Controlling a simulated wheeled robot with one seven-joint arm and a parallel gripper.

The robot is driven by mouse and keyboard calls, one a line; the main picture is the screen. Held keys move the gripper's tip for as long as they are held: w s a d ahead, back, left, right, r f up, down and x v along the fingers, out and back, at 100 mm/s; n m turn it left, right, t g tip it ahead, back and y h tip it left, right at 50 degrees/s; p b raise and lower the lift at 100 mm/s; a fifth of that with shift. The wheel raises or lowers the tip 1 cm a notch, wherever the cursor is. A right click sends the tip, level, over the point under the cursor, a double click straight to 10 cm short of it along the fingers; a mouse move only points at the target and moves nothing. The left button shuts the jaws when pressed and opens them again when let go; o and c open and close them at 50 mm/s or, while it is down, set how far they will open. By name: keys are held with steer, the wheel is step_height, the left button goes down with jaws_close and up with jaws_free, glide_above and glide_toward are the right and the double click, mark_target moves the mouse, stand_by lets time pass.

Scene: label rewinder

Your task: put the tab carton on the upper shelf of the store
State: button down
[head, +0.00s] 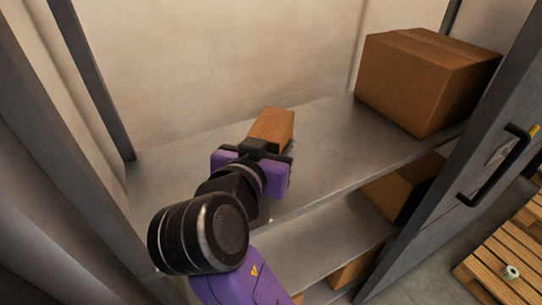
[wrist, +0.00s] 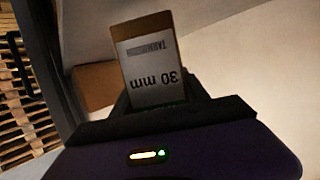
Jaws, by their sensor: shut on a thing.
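The tab carton (head: 273,127) is a small brown box over the upper shelf (head: 318,166) of the store, left of its middle. The wrist view shows the carton (wrist: 148,60) with a pale label reading "30 mm", upside down. My gripper (head: 264,148) is shut on the near end of the carton; in the wrist view the dark jaws (wrist: 160,108) close around its lower part. The carton's underside is hidden, so I cannot tell whether it touches the shelf.
A large cardboard box (head: 422,80) stands at the right end of the upper shelf. Another box (head: 402,189) is on the shelf below. A grey door (head: 470,170) with a black handle stands open at the right. The upper shelf between carton and large box is clear. A pallet (head: 510,262) lies on the floor.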

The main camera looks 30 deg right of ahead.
steer(key=shift+f, duration=1.6)
steer(key=shift+f, duration=0.1)
steer(key=shift+f, duration=0.15)
steer(key=c, duration=0.6)
jaws_free()
steer(key=shift+r, duration=0.25)
steer(key=b+v, duration=0.1)
steer(key=v, duration=1.1)
steer(key=shift+b, duration=0.4)
steer(key=shift+s+a, duration=0.1)
